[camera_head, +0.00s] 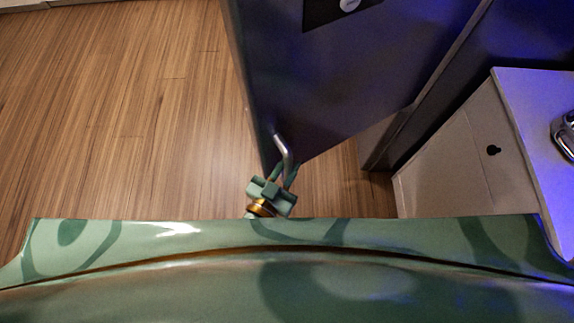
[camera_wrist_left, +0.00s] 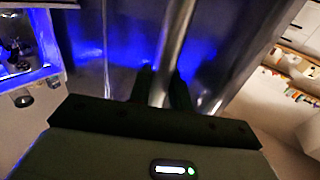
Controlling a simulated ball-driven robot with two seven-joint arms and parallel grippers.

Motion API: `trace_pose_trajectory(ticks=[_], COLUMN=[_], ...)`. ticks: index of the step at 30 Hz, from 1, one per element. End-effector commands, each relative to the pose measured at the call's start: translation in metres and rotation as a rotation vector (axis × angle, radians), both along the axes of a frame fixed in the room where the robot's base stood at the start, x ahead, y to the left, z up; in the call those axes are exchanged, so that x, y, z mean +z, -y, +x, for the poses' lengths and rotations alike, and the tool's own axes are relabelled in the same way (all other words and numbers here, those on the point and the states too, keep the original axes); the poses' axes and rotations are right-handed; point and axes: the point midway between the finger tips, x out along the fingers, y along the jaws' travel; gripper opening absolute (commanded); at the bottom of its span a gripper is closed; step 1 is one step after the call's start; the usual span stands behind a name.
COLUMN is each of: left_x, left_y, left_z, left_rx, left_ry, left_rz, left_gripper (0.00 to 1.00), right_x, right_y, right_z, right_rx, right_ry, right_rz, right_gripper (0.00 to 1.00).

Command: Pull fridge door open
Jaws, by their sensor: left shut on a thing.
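The dark grey fridge door (camera_head: 330,85) fills the upper middle of the head view, angled to the cabinet at its right. It looks swung out from the cabinet, but its inside is not clearly visible. The metal bar handle (camera_head: 281,146) is near the door's lower left corner. My left gripper (camera_head: 284,172) is shut around the handle's near end. In the left wrist view, the handle (camera_wrist_left: 173,50) runs between the two dark fingers of my left gripper (camera_wrist_left: 163,82). My right gripper is not in view.
A pale cabinet (camera_head: 455,155) with a dark keyhole-like mark stands to the right of the door. A shiny metal object (camera_head: 566,135) sits on its top. Open wooden floor (camera_head: 110,110) lies to the left.

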Motion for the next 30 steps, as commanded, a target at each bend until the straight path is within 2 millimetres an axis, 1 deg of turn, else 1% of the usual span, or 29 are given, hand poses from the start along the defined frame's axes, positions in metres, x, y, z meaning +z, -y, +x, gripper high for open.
trace_pose_trajectory(ticks=[1,2,3,16,19,23,30], left_x=[0.002,0.002,0.002,0.0,0.0,0.0,-0.001], left_y=[0.002,0.002,0.001,0.0,-0.003,-0.013,-0.045], left_z=[0.001,0.001,0.001,0.0,-0.005,-0.024,-0.081], left_rx=[-0.001,-0.001,-0.001,0.0,0.0,-0.001,-0.002], left_ry=[0.005,0.005,0.004,0.0,0.0,-0.003,-0.003], left_rz=[-0.004,-0.004,-0.003,-0.001,-0.001,0.001,0.001], left_gripper=[0.25,0.34,0.39,0.39,0.39,0.39,0.39], right_x=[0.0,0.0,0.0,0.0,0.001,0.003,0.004], right_y=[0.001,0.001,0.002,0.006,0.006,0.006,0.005], right_z=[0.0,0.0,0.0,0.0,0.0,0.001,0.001], right_rx=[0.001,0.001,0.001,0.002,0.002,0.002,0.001], right_ry=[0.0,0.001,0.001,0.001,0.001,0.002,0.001], right_rz=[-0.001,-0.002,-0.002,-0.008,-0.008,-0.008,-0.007], right_gripper=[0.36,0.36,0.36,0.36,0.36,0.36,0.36])
